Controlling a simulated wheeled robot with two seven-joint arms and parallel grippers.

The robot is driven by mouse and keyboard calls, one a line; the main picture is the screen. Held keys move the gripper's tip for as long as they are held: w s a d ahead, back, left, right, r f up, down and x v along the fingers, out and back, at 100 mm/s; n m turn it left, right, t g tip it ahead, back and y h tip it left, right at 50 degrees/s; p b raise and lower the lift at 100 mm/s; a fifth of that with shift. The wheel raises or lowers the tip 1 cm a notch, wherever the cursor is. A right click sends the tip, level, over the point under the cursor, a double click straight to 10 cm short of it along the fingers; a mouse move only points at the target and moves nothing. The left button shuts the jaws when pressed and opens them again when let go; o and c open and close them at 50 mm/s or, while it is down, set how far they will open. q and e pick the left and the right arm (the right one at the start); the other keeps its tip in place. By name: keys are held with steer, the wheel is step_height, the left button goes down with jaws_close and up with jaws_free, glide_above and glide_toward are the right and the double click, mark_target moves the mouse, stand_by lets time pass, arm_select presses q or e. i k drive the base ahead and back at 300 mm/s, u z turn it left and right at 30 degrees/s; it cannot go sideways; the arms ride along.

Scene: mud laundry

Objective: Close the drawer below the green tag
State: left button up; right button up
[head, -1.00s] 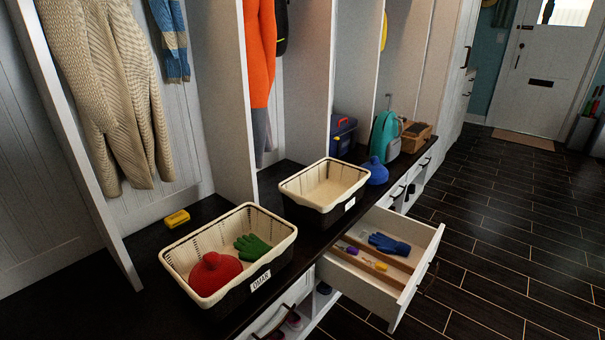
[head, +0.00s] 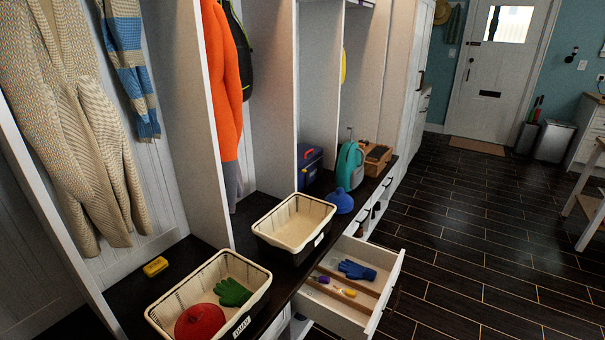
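One white drawer (head: 392,290) under the dark bench (head: 205,252) is pulled well out over the floor. Inside it lie a blue glove (head: 357,270) and small items with purple and yellow parts (head: 343,291), beside a wooden divider. I see no green tag; the tags that show, on the two bench baskets, are white. Neither of my grippers is in view.
A cream basket (head: 225,262) with a red hat (head: 200,321) and green glove (head: 232,292) stands on the bench near an empty basket (head: 296,218). The dark wood floor (head: 470,245) right of the drawer is clear.

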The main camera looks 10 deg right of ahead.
mark_target(358, 319)
steer(key=k, duration=0.5)
steer(key=z, duration=1.55)
steer(key=i, duration=0.65)
steer(key=u, duration=2.05)
